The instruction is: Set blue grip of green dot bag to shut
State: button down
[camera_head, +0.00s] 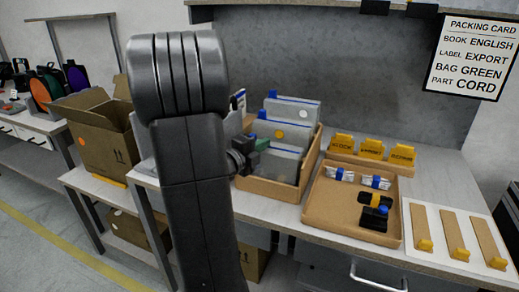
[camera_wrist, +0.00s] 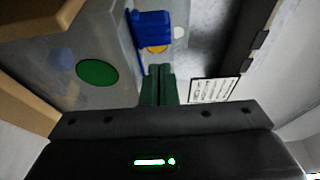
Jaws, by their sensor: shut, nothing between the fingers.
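The green dot bag is a translucent grey bag (camera_wrist: 60,50) at left in the wrist view, with a large green dot (camera_wrist: 97,72). A blue grip (camera_wrist: 150,28) sits at its edge in the wrist view. My gripper (camera_wrist: 158,70) has its dark green fingers together with nothing between them, close to the blue grip; I cannot tell whether they touch it. In the head view my gripper (camera_head: 262,145) is over the left part of a cardboard bin (camera_head: 308,160) of bags. My arm and gripper hide part of the front bag (camera_head: 282,166) there.
Behind are a bag with a yellow dot (camera_head: 279,133) and another bag (camera_head: 312,110), both with blue top parts. A brown tray (camera_head: 330,215) with small packets stands right of the bin. A packing card (camera_head: 472,55) reads bag green. An open carton (camera_head: 100,135) stands left.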

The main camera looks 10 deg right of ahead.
jog(key=shift+w+a, duration=0.35)
jog(key=shift+a, duration=0.2)
jog(key=shift+w+a, duration=0.3)
jog(key=shift+a, duration=0.2)
jog(key=shift+w+a+b, duration=0.4)
jog(key=shift+w+a, duration=0.15)
jog(key=shift+a, duration=0.35)
jog(key=shift+d, duration=0.1)
